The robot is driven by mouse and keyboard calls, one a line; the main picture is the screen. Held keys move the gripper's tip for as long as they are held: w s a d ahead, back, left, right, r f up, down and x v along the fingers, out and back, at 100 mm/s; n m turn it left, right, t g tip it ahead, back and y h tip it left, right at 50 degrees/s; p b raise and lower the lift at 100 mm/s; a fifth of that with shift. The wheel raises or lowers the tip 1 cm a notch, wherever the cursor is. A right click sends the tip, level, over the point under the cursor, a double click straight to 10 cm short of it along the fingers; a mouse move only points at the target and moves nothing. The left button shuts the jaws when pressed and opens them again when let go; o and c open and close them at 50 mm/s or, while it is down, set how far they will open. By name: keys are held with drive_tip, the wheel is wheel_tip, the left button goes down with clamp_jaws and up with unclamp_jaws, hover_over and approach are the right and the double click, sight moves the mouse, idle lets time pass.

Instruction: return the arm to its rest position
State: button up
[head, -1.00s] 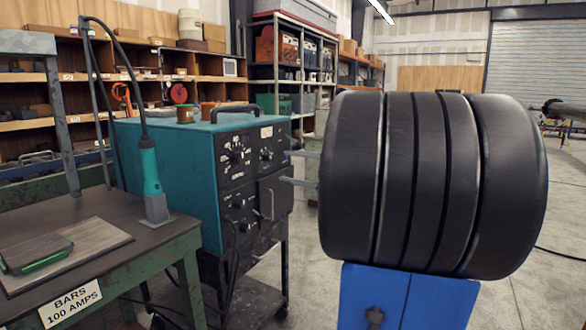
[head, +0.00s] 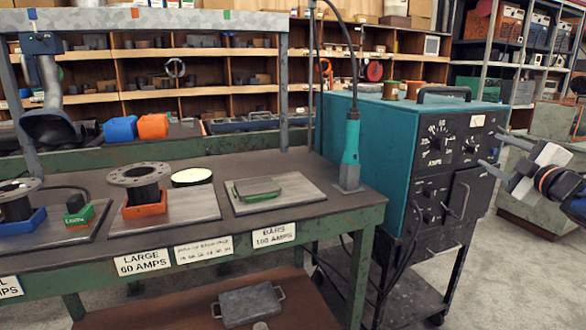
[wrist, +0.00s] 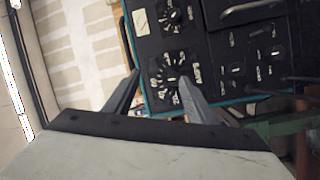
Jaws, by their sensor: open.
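My gripper (head: 490,151) is at the right edge of the head view, its two grey fingers apart and nothing between them. The fingers point left, in front of or beside the black control panel of the teal welding machine (head: 365,145); I cannot tell the gap between them. In the wrist view my gripper (wrist: 159,75) is also open and empty, with the panel's dials (wrist: 170,70) beyond the fingertips. Most of my arm is outside the head view.
A green-framed workbench (head: 300,210) stands at left and centre. It carries flanged pipe pieces (head: 140,182), a green bar piece (head: 257,190) and a teal torch (head: 350,150). Shelves (head: 215,75) line the back. Bare floor (head: 490,275) shows at lower right.

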drive_tip(key=s+a+f+m+g, duration=1.3)
drive_tip(key=s+a+f, duration=1)
drive_tip(key=s+f, duration=0.4)
drive_tip(key=shift+a+f+m+g, duration=0.15)
drive_tip(key=shift+a+m+g, duration=0.15)
drive_tip(key=shift+g, duration=0.1)
